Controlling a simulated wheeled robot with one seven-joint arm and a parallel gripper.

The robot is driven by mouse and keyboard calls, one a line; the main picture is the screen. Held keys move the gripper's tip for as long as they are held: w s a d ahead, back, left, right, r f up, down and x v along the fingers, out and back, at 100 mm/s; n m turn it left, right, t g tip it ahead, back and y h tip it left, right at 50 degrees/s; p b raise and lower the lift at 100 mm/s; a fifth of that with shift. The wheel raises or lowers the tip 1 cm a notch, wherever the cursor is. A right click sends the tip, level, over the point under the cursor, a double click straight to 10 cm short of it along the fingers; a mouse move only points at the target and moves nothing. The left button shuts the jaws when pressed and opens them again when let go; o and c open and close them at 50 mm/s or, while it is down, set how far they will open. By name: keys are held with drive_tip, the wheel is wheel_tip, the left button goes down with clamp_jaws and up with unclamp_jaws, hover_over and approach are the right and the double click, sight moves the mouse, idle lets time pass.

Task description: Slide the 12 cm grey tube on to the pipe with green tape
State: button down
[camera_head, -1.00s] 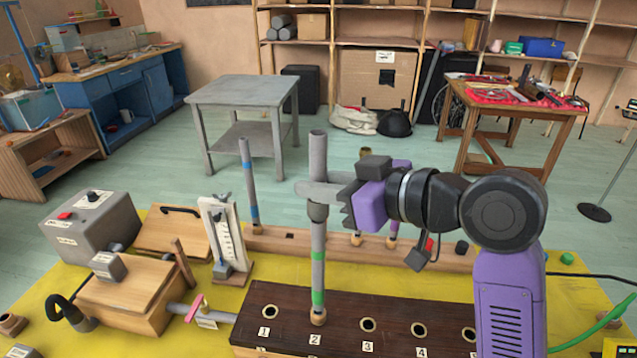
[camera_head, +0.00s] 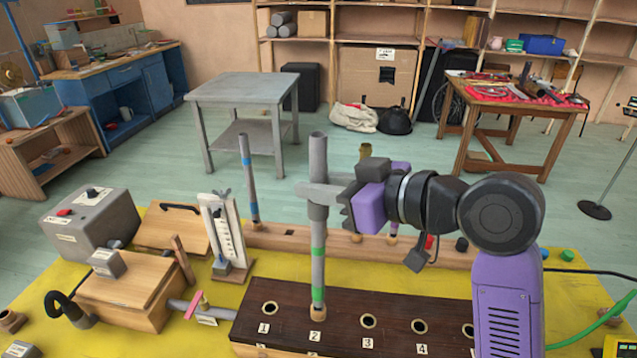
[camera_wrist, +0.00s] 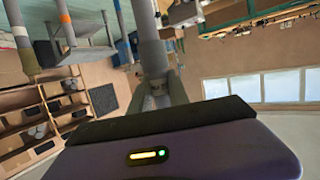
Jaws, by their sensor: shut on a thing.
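My gripper (camera_head: 318,194) is shut on a grey tube (camera_head: 318,155) and holds it upright at the middle of the scene. The tube also shows between the fingers in the wrist view (camera_wrist: 150,45). Directly below, in line with the tube, the grey pipe with green tape (camera_head: 318,265) stands upright in hole 2 of the dark wooden block (camera_head: 390,312). The tube's lower end meets the pipe's upper part just under the fingers. The pipe's top end is hidden, and I cannot tell how far the tube is around it.
A pipe with blue tape (camera_head: 249,180) stands to the left behind, in a wooden rail (camera_head: 290,240). A white upright gauge board (camera_head: 226,232) and a wooden box (camera_head: 130,292) stand to the left. Other holes in the dark block are empty. My arm covers the right side.

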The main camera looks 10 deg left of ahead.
drive_tip(key=shift+f+b, duration=0.6)
drive_tip(key=shift+f, duration=0.45)
drive_tip(key=c, duration=1.2)
unclamp_jaws()
drive_tip(key=shift+o, duration=0.2)
drive_tip(key=shift+d, duration=0.1)
drive_tip(key=b+v, duration=0.1)
drive_tip(key=v, duration=0.6)
drive_tip(key=shift+s+d, duration=0.2)
drive_tip(key=shift+d, duration=0.05)
drive_tip(key=shift+r, duration=0.2)
